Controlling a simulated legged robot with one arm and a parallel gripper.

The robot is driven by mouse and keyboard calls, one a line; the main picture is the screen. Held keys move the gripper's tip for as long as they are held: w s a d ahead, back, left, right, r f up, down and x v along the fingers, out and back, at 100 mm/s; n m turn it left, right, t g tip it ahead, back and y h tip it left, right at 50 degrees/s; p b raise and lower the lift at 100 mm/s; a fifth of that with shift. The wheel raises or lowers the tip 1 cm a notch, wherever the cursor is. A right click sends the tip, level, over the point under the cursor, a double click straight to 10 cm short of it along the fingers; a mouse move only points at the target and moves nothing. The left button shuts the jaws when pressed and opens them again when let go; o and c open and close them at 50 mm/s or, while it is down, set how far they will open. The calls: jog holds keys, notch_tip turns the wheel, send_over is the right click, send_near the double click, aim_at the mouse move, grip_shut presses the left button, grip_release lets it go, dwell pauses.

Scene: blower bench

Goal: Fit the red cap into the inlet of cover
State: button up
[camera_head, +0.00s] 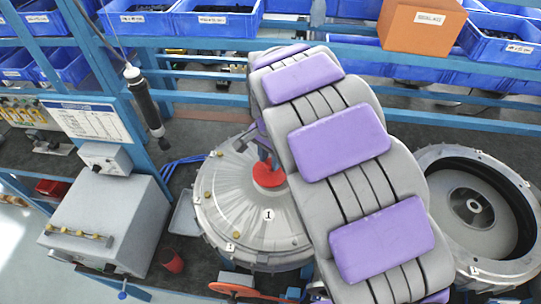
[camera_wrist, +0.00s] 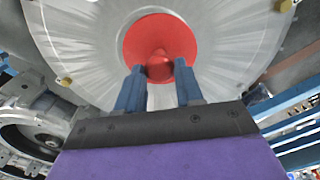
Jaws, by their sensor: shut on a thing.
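The red cap (camera_head: 268,177) is a round disc with a central knob. It lies over the centre of the silvery round cover (camera_head: 222,215), which is marked 1, on the bench. My gripper (camera_head: 264,158) is at the cap, partly hidden behind my arm in the head view. In the wrist view, the blue fingers of my gripper (camera_wrist: 160,68) are shut on the knob of the red cap (camera_wrist: 140,35), with the cover (camera_wrist: 85,30) around the disc. The disc hides the inlet, so I cannot tell how deep the cap sits.
An open round housing (camera_head: 440,180) stands at the right. A grey box (camera_head: 108,220), a red cup (camera_head: 173,262) and a shallow tray (camera_head: 184,213) are at the left. A black tool (camera_head: 143,100) hangs above. Blue bins (camera_head: 210,20) and a brown box (camera_head: 420,25) line the back.

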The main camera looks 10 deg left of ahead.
jog(key=shift+d+f, duration=0.1)
jog(key=shift+d, duration=0.45)
jog(key=shift+f, duration=0.35)
dwell(0.7)
jog(key=o, duration=1.2)
jog(key=shift+c, duration=0.2)
notch_tip(320, 180, up, 17)
jog(key=b, duration=0.2)
jog(key=shift+r, duration=0.2)
jog(key=shift+w+a+f, duration=0.1)
